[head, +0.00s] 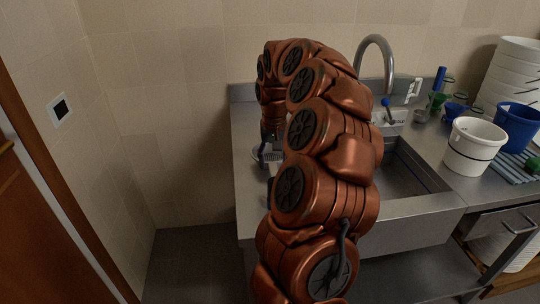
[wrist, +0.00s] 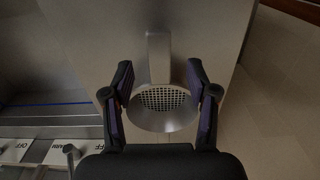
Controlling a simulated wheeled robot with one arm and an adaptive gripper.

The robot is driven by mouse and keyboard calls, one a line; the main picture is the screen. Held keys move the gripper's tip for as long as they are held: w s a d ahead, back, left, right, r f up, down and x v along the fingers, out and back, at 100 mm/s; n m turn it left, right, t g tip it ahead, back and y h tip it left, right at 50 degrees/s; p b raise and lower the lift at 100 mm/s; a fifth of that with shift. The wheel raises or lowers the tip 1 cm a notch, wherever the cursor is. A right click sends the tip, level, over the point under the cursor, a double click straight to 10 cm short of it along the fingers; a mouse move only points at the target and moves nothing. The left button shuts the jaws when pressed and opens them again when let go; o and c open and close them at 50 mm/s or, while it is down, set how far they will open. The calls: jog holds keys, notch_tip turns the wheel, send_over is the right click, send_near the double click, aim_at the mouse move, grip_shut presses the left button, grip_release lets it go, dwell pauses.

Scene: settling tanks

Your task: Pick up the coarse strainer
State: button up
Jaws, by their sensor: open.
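The coarse strainer (wrist: 163,99) is a metal cup with a perforated bottom and a flat handle (wrist: 158,58). In the wrist view it lies on the steel counter, its bowl between the two dark fingers of my gripper (wrist: 160,92). The fingers are open, one on each side of the bowl, with a gap visible at the upper part. I cannot tell whether they touch the rim. In the head view my arm hides most of this spot; a grey piece of the strainer (head: 268,153) shows at the counter's left end, below my gripper.
A steel sink (head: 402,175) with a curved tap (head: 375,48) lies right of my arm. A white bucket (head: 473,146), a blue bucket (head: 516,126) and stacked white tubs (head: 513,72) stand on the right. The counter's left edge is close to the strainer.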

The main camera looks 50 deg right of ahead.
aim_at(274, 171)
jog(key=shift+s+a+f+p, duration=0.2)
jog(key=shift+f+p, duration=0.15)
jog(key=shift+f, duration=0.3)
jog(key=shift+s+f+p, duration=0.1)
jog(key=shift+f+p, duration=0.25)
jog(key=shift+f, duration=1.35)
grip_shut()
